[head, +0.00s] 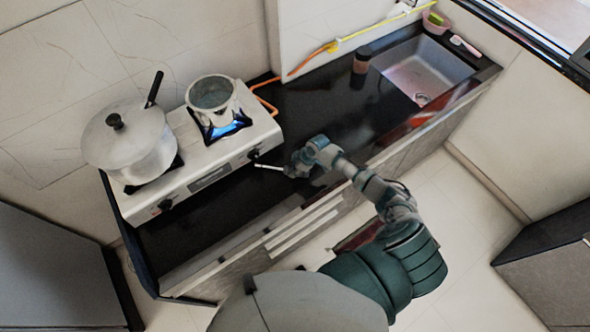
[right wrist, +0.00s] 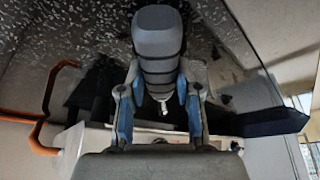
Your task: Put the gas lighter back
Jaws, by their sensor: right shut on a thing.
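The gas lighter (head: 268,167) shows in the head view as a thin pale rod sticking out leftward from my right gripper (head: 293,165). Its tip is close to the stove's right knob (head: 253,154); I cannot tell whether they touch. My right gripper is shut on the lighter, over the dark counter in front of the stove's right end. In the right wrist view, a grey ribbed body (right wrist: 158,45) shows between the blue-sided fingers; I cannot tell how much of it is the lighter. My left gripper is not in view.
The white gas stove (head: 208,178) carries a lidded pot (head: 130,140) on the left and an open pot (head: 211,94) over a blue flame (head: 230,128). An orange hose (head: 267,104) runs behind it. A dark jar (head: 361,60) stands near the sink (head: 422,72). The counter between is clear.

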